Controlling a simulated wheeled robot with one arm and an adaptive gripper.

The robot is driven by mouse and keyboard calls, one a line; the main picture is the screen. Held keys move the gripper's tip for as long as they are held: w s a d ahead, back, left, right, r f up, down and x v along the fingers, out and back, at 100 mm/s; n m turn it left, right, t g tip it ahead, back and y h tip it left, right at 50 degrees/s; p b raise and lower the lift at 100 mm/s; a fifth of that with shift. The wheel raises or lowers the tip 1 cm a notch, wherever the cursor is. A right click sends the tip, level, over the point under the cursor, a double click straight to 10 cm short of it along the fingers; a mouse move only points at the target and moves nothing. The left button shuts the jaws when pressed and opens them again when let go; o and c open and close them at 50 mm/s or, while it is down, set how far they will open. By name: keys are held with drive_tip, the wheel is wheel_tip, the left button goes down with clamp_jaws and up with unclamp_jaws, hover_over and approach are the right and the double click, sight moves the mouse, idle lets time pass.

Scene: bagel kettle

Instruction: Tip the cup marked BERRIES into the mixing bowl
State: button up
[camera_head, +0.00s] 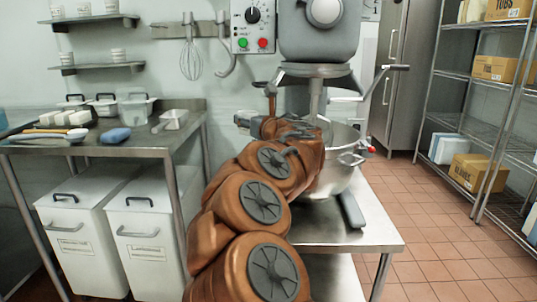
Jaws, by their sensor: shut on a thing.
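The steel mixing bowl (341,169) sits under the mixer head on the steel table. My copper-coloured arm crosses in front of its left side. My gripper (318,127) is near the bowl's upper left rim and only a little of it shows past the arm. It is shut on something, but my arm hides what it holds. I cannot make out a cup marked BERRIES. Small white cups stand on the wall shelves (97,67), and their labels are too small to read. The inside of the bowl is hidden.
The grey mixer (318,38) stands above the bowl, close to my arm. A dark-handled tool (351,210) lies at the table (372,232). A worktable (150,150) with tubs and a blue cloth is at left, above white bins (75,235). Floor is clear at right.

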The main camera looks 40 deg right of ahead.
drive_tip(key=s+d+f+m+p, duration=0.1)
drive_tip(key=s+d+p, duration=0.3)
drive_tip(key=d, duration=0.4)
drive_tip(key=s+d+f+m+p, duration=0.1)
drive_tip(key=s+d+m+p, duration=0.2)
drive_tip(key=d, duration=0.5)
drive_tip(key=shift+s+f+g+p, duration=0.2)
drive_tip(key=shift+s+g+p, duration=0.2)
drive_tip(key=shift+p, duration=0.5)
drive_tip(key=p, duration=0.2)
drive_tip(key=shift+f+m+p, duration=0.1)
drive_tip(key=shift+m+p, duration=0.3)
drive_tip(key=m+g+p, duration=0.1)
drive_tip(key=m+p, duration=0.1)
drive_tip(key=p, duration=0.6)
drive_tip(key=shift+a+y, duration=0.1)
drive_tip(key=shift+y, duration=0.3)
